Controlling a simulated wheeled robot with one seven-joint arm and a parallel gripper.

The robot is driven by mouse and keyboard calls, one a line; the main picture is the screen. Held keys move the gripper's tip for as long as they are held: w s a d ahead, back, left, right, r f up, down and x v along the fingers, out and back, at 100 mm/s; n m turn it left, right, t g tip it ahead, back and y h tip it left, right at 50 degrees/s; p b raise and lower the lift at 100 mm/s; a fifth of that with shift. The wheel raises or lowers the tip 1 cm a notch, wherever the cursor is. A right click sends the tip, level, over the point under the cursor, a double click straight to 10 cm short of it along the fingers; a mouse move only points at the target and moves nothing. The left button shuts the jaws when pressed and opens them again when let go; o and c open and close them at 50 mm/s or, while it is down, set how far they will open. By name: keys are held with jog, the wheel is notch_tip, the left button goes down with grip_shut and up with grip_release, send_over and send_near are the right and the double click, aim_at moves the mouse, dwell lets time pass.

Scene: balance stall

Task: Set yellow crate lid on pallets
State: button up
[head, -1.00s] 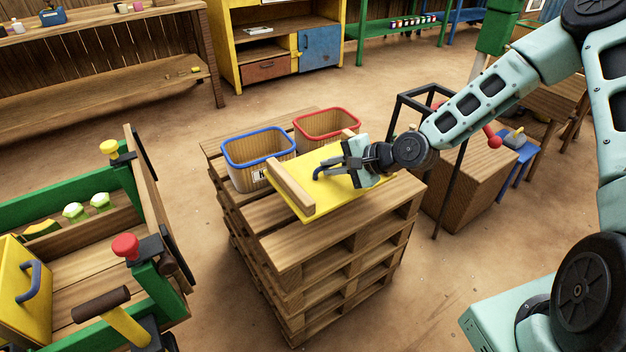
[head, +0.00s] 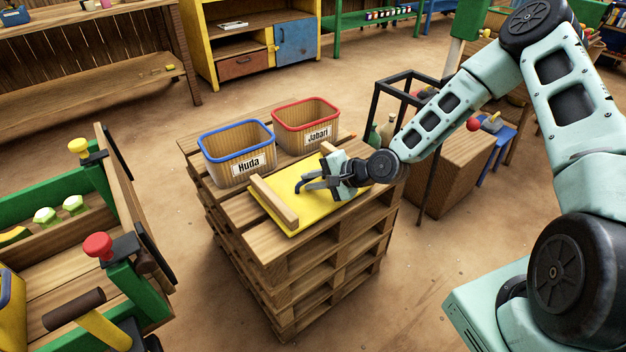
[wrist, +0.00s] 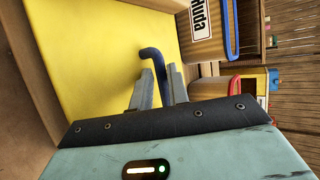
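The yellow crate lid (head: 283,188) lies roughly flat over the top of the pallet stack (head: 275,242), with a wooden batten along its near left end. I cannot tell whether its underside touches the boards. My gripper (head: 318,178) is above the lid, reaching in from the right. The handle's lower part is hidden between the fingers.
A blue-rimmed basket labelled Huda (head: 236,168) and a red-rimmed basket labelled Jabari (head: 306,142) stand on the pallets behind the lid. A black frame (head: 428,150) and wooden box (head: 450,180) stand right. A green-sided cart (head: 130,235) is left, with bare floor between.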

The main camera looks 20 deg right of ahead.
jog(key=shift+o, duration=1.2)
jog(key=shift+r, duration=0.1)
jog(key=p+v, duration=0.2)
jog(key=v, duration=1)
jog(key=s+a+r+n+g+h, duration=0.2)
jog(key=s+a+r+n, duration=0.2)
jog(key=s, duration=0.4)
jog(key=s+a+r+n+g+h, duration=0.3)
jog(key=s+a+r+n, duration=0.2)
jog(key=s+r+n, duration=0.2)
jog(key=s+a+r+n+g+h, duration=0.2)
jog(key=s+a+r+n+g, duration=0.1)
jog(key=s+n, duration=0.5)
notch_tip(320, 180, up, 3)
jog(key=s+a, duration=0.1)
jog(key=s, duration=0.1)
jog(key=shift+s+a+f+h, duration=0.15)
jog(key=shift+s+a+h, duration=0.2)
jog(key=shift+h, duration=0.05)
